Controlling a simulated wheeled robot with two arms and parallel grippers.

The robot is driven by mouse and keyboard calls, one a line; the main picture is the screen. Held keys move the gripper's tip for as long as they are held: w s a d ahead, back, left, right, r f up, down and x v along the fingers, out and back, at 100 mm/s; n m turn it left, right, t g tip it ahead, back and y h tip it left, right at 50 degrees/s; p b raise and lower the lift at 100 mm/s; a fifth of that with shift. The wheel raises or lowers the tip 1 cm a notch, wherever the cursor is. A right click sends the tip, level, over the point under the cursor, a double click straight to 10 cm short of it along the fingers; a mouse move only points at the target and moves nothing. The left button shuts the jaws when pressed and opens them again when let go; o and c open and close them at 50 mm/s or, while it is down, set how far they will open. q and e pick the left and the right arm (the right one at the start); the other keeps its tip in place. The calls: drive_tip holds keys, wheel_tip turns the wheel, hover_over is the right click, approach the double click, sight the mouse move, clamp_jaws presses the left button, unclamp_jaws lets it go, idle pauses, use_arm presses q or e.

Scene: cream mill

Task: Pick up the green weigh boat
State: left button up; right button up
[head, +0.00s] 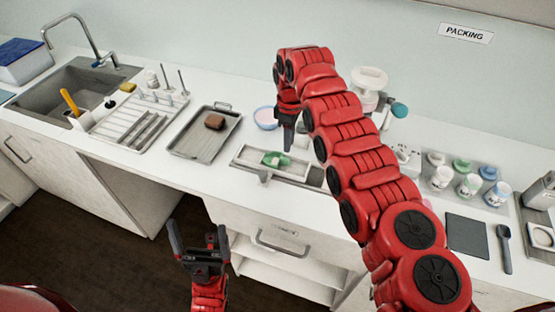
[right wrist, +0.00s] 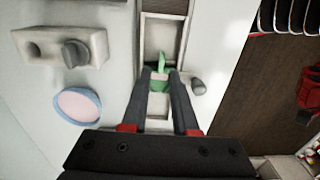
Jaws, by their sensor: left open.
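The green weigh boat (head: 276,158) sits in a shallow divided tray (head: 246,154) on the counter. It also shows in the right wrist view (right wrist: 161,62), with a pale patch beside its green part. My right gripper (head: 288,140) points down just above and beside the boat. In the right wrist view its fingertips (right wrist: 160,76) are apart, with part of the boat showing between and beyond them; I see no clear contact. My left gripper (head: 198,234) is open and empty, low in front of the cabinets, away from the boat.
A grey tray with a brown block (head: 214,121) lies left of the divided tray. A pink and blue bowl (head: 265,118) stands behind it. Left are a drying rack (head: 135,122) and sink. Right are several bottles (head: 468,187) and a dark mat (head: 467,236).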

sight(288, 159)
wheel_tip(288, 159, down, 3)
drive_tip(key=shift+r+p, duration=0.1)
drive_tip(key=shift+p, duration=0.35)
drive_tip(key=shift+f+p, duration=0.25)
drive_tip(key=shift+p, duration=0.05)
drive_tip(key=f+p, duration=0.2)
drive_tip(key=shift+s+f, duration=0.3)
drive_tip(key=shift+f+b, duration=0.5)
drive_tip(key=shift+f, duration=0.2)
drive_tip(key=shift+w+f, duration=0.15)
drive_tip(key=shift+f, duration=0.35)
clamp_jaws()
